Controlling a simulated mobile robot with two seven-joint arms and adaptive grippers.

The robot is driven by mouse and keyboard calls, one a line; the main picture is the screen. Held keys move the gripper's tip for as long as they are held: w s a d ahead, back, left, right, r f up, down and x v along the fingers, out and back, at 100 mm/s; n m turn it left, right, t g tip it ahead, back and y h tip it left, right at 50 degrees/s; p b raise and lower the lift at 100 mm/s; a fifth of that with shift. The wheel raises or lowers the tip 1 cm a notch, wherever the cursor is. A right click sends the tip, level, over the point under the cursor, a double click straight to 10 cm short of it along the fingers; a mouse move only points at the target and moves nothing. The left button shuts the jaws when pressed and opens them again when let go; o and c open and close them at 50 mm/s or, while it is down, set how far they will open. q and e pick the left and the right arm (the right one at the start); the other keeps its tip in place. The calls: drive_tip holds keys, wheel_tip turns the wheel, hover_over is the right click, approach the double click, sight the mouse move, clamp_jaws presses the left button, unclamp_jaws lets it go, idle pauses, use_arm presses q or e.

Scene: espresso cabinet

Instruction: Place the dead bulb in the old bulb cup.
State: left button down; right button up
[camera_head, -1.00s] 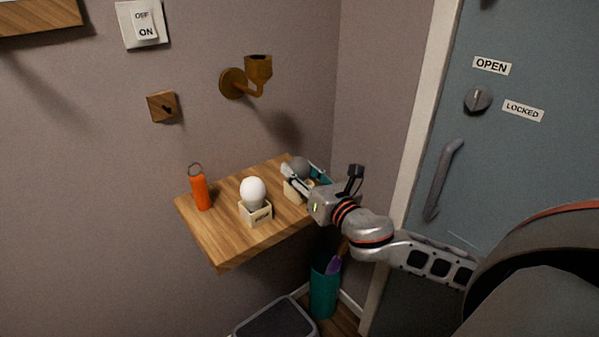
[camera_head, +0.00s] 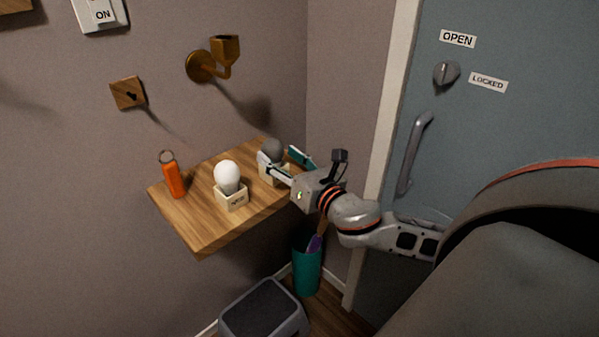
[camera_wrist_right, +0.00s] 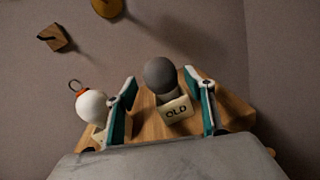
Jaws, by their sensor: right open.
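The dead bulb is the dark grey bulb (camera_head: 271,149), upright in the cream old bulb cup (camera_head: 268,176) at the back right of the wooden shelf. In the right wrist view the grey bulb (camera_wrist_right: 160,74) stands in the cup marked OLD (camera_wrist_right: 176,110). My right gripper (camera_head: 282,160) is open, with one finger on each side of the bulb. In the wrist view there is a gap between the bulb and each finger of the gripper (camera_wrist_right: 169,90). The gripper hides part of the cup in the head view. My left gripper is not in view.
A white bulb (camera_head: 227,175) stands in another cream cup (camera_head: 232,200) on the shelf (camera_head: 200,233). An orange key tag (camera_head: 174,181) is at the shelf's left. A brass socket (camera_head: 222,58) is on the wall above. A teal bin (camera_head: 306,275) and a grey-lidded bin (camera_head: 263,311) stand below.

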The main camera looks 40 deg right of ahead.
drive_tip(key=s, duration=0.9)
drive_tip(key=s+a+f+m+g+y, duration=0.1)
drive_tip(key=s+a+f+m+g, duration=0.15)
drive_tip(key=f+m, duration=0.65)
drive_tip(key=s+a+f+m+g, duration=0.25)
drive_tip(key=f+m, duration=0.25)
drive_tip(key=f, duration=0.8)
drive_tip(key=s+a+f+m+g+y, duration=0.2)
drive_tip(key=s+a+f+m, duration=0.6)
drive_tip(key=a+f+m, duration=0.3)
wheel_tip(320, 180, down, 3)
drive_tip(key=m, duration=0.3)
drive_tip(key=shift+a+m, duration=0.25)
drive_tip(key=shift+m, duration=0.05)
drive_tip(key=shift+r, duration=0.1)
